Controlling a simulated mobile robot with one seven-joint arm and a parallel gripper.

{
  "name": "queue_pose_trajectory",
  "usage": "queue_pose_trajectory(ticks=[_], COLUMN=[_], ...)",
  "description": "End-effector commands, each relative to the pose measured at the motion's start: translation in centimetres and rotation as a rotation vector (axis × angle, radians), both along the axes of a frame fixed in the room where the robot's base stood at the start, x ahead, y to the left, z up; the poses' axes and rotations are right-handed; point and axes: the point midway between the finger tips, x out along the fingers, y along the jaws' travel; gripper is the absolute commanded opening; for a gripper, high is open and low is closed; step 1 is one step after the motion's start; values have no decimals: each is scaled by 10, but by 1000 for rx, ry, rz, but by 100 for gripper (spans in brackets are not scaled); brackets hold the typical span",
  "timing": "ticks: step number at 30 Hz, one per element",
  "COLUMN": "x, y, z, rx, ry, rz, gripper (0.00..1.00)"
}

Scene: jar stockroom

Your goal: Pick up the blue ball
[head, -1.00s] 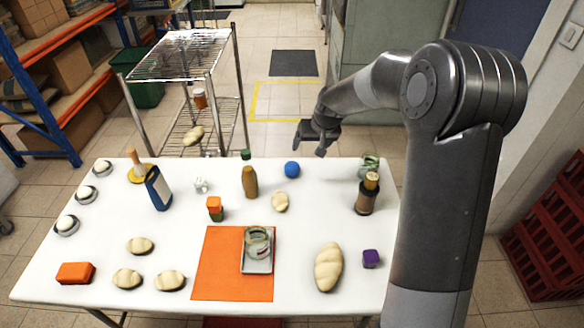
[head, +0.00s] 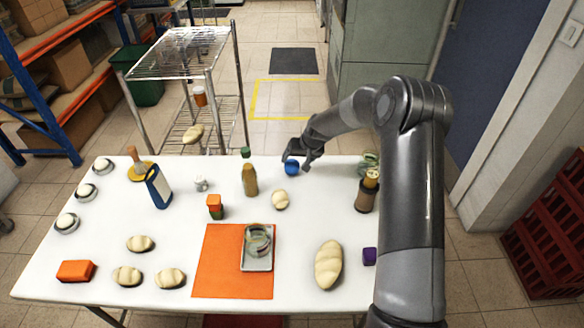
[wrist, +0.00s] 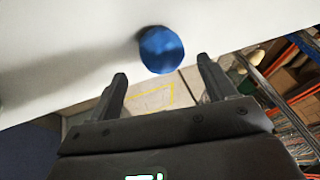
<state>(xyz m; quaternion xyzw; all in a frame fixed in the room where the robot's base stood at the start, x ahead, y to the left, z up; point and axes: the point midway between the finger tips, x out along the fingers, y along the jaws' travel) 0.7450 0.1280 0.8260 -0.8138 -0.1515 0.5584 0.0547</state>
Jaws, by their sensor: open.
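The blue ball (head: 291,168) sits on the white table (head: 330,210) near its far edge. In the wrist view the blue ball (wrist: 161,50) lies beyond the fingertips, roughly centred between them, with a shadow to its left. My gripper (head: 300,158) is at the ball in the head view and partly covers its top. In the wrist view my gripper (wrist: 162,72) is open and empty, its two dark fingers apart. The fingers do not appear to touch the ball.
A pale roll (head: 280,200) lies just in front of the ball. A brown bottle with a green cap (head: 250,182) stands to its left. A glass jar (head: 366,163) and a dark bottle (head: 367,192) stand to the right. A wire shelf (head: 180,55) stands behind the table.

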Motion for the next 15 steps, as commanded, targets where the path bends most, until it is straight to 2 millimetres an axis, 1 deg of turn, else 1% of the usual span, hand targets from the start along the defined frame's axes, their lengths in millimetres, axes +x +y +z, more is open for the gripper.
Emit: queue_pose_trajectory(ticks=[3,7,11,15], x=[4,10,13,14], y=[8,14,17,17], z=[-17,-32,-40,-41], rx=[0,0,0,0], ry=[3,2,1,1], rz=[1,0,-1,-1], gripper=[77,77,77,77])
